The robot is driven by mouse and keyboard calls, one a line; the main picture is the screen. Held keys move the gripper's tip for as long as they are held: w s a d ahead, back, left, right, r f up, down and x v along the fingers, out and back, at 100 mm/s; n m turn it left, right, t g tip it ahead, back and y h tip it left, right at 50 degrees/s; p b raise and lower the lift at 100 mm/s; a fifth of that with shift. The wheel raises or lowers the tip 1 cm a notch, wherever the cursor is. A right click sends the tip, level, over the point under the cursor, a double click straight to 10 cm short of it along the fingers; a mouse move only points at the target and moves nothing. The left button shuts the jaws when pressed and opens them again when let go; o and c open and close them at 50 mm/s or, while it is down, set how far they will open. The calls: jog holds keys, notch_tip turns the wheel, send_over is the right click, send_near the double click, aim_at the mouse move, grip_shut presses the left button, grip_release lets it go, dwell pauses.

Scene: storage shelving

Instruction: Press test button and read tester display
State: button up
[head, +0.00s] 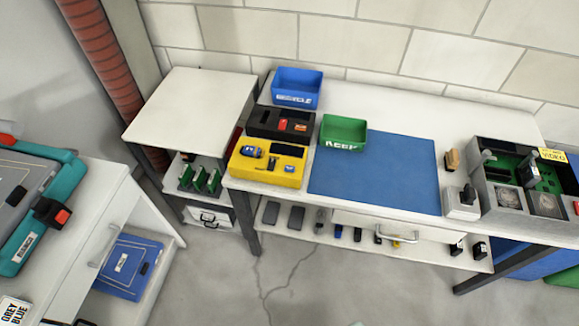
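A yellow box-shaped unit (288,180) sits at the left front of the workbench. Its top carries a blue piece (253,151), a dark rectangular panel (287,150) and small parts. A black unit (260,121) with a red part (283,125) on top stands just behind it. I cannot tell which of the two is the tester, and no lit reading or lettering is legible on either. My gripper is not in view.
A grey fixture (482,190) is at right. A teal case (35,235) lies on the left cabinet. Floor (320,285) lies open in front.

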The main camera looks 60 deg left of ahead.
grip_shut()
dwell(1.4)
